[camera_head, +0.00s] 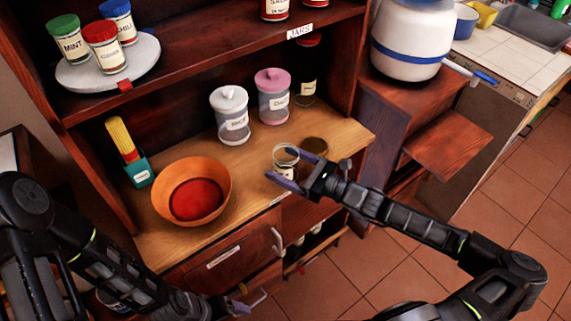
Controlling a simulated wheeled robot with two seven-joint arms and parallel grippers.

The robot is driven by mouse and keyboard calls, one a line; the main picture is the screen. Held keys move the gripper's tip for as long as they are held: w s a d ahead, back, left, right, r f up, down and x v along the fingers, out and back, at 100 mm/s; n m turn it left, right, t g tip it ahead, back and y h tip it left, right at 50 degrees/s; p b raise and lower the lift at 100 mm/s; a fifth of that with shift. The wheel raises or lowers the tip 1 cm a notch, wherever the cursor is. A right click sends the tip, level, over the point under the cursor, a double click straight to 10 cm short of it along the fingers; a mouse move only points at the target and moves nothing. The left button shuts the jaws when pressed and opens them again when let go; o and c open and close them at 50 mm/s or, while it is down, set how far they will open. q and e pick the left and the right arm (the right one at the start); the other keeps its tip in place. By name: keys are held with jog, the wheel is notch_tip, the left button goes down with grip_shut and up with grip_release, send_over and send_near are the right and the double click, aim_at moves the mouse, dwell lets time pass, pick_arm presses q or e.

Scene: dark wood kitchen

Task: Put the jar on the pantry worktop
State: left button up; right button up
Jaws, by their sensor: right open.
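A small clear glass jar (286,153) with a pale label stands upright at the front edge of the light wood pantry worktop (255,165). My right gripper (281,165) is open, with its two fingers on either side of the jar in the picture; whether they touch it I cannot tell. The jar's lower part is partly hidden by the gripper. I cannot tell whether its base rests on the worktop. My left gripper (250,302) is low in front of the drawers, away from the jar; its jaws are too small to read.
On the worktop stand an orange bowl (216,174), a white-lidded canister (232,118), a pink-lidded canister (272,100), a labelled jar (307,80) and a teal box of pasta (139,172). A dark round disc (315,146) lies beside my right gripper. A shelf overhangs the back.

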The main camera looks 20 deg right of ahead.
jog(key=b+v, duration=0.1)
jog(key=v, duration=1.1)
dwell(0.5)
